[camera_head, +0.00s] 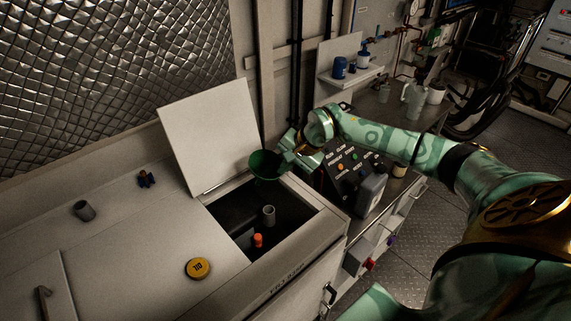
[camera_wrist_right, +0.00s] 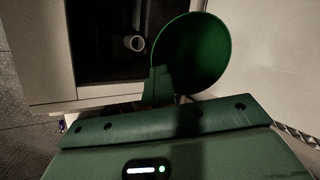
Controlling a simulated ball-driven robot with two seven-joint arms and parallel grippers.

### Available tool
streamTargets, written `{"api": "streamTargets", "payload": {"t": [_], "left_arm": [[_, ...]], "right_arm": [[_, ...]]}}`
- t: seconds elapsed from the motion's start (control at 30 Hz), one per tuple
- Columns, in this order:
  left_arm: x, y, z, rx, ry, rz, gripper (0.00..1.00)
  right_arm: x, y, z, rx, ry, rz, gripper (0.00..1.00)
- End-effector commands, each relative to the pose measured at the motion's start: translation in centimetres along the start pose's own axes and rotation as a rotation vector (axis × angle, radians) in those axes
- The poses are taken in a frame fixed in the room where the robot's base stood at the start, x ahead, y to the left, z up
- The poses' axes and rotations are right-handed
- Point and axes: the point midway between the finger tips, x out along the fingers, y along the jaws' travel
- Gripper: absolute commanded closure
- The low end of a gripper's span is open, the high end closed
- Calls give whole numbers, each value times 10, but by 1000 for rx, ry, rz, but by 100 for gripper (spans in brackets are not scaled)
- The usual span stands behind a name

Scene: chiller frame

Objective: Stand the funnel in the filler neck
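The green funnel (camera_head: 264,164) is held by my right gripper (camera_head: 285,158) above the back edge of the open hatch. In the right wrist view the funnel (camera_wrist_right: 192,52) shows its wide round mouth, and the fingers at its side are dark. The filler neck, a grey open pipe (camera_head: 268,214), stands upright inside the dark hatch opening. It also shows in the right wrist view (camera_wrist_right: 135,43), left of the funnel and apart from it. The funnel's spout is not clearly visible. My left gripper is not in view.
The hatch lid (camera_head: 212,135) stands raised behind the opening. An orange-red part (camera_head: 258,240) sits in the hatch near the neck. A yellow cap (camera_head: 198,268) and a grey cylinder (camera_head: 84,210) are on the cabinet top. A control panel (camera_head: 350,168) and a grey jug (camera_head: 370,190) stand to the right.

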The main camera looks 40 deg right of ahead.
Motion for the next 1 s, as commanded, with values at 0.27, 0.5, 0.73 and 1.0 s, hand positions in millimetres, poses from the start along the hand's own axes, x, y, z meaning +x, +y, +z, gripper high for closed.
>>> {"api": "streamTargets", "payload": {"t": [0.27,0.5,0.73,1.0], "left_arm": [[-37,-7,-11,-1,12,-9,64],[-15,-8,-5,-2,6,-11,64],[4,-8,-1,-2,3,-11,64],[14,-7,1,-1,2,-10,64]], "right_arm": [[-6,-16,0,7,-16,288,100],[22,3,-2,10,-22,370,100],[43,16,-3,10,-22,368,100],[55,23,-4,9,-21,366,100]]}}
